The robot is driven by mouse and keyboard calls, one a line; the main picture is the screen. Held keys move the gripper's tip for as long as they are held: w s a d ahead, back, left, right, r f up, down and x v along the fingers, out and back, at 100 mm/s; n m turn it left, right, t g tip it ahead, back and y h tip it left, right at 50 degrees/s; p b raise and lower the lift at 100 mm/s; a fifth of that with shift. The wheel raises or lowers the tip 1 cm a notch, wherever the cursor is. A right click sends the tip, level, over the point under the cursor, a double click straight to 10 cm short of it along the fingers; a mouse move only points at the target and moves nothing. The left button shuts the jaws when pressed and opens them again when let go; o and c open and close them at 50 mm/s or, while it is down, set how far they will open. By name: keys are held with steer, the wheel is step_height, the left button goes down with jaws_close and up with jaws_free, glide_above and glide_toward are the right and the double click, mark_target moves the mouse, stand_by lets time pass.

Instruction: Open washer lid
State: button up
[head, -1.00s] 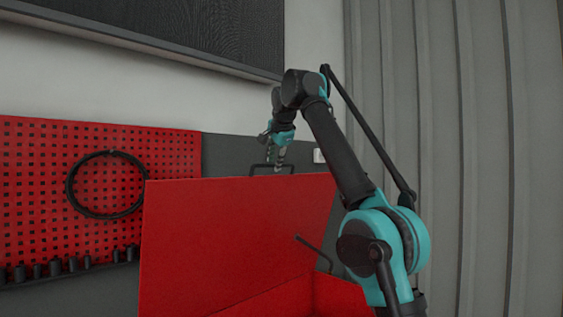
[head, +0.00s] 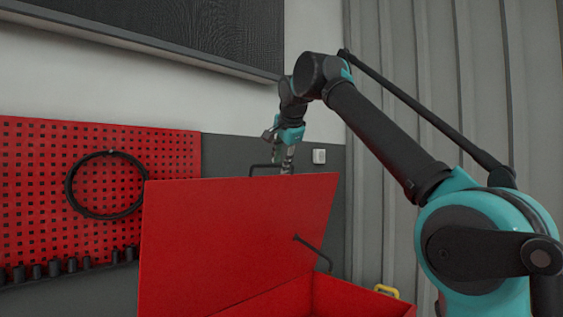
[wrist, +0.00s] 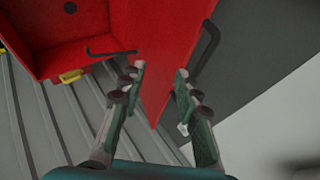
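The washer is a red box (head: 300,297) with its red lid (head: 235,235) swung up and standing steeply. The lid also fills the upper middle of the wrist view (wrist: 160,60). A black handle (head: 262,168) shows above the lid's top edge, and in the wrist view it is right of the fingers (wrist: 207,48). My gripper (head: 287,168) is at the lid's top edge, right of that handle, its tips partly hidden. In the wrist view my gripper's fingers (wrist: 160,72) are spread, with the lid's edge between them; contact cannot be told.
A black bent rod (head: 313,251) is at the lid's inner side. A yellow handle (head: 387,291) is on the box's right. A red pegboard (head: 45,180) with a black coil (head: 70,190) hangs at left. A corrugated grey wall (head: 420,90) stands behind my arm.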

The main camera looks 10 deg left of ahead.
steer(key=shift+s, duration=0.15)
steer(key=shift+c, duration=1)
steer(key=shift+d+f, duration=0.2)
steer(key=shift+f, duration=0.05)
steer(key=shift+c, duration=1.4)
steer(key=d+f+m, duration=0.1)
steer(key=m, duration=0.1)
steer(key=f+m+g+y, duration=0.1)
steer(key=m, duration=0.1)
steer(key=w+d+f+m+y, duration=0.1)
steer(key=shift+d+f+m+g, duration=0.2)
steer(key=shift+d+m+g, duration=0.15)
steer(key=shift+m+g, duration=0.05)
jaws_close()
steer(key=w+d+r+m+t+y, duration=0.25)
steer(key=d+m+y, duration=0.35)
steer(key=m, duration=0.4)
steer(key=w+a, duration=0.8)
steer(key=a, duration=0.1)
steer(key=shift+w+a+f, duration=0.2)
steer(key=shift+a+f, duration=0.15)
steer(key=shift+a, duration=0.05)
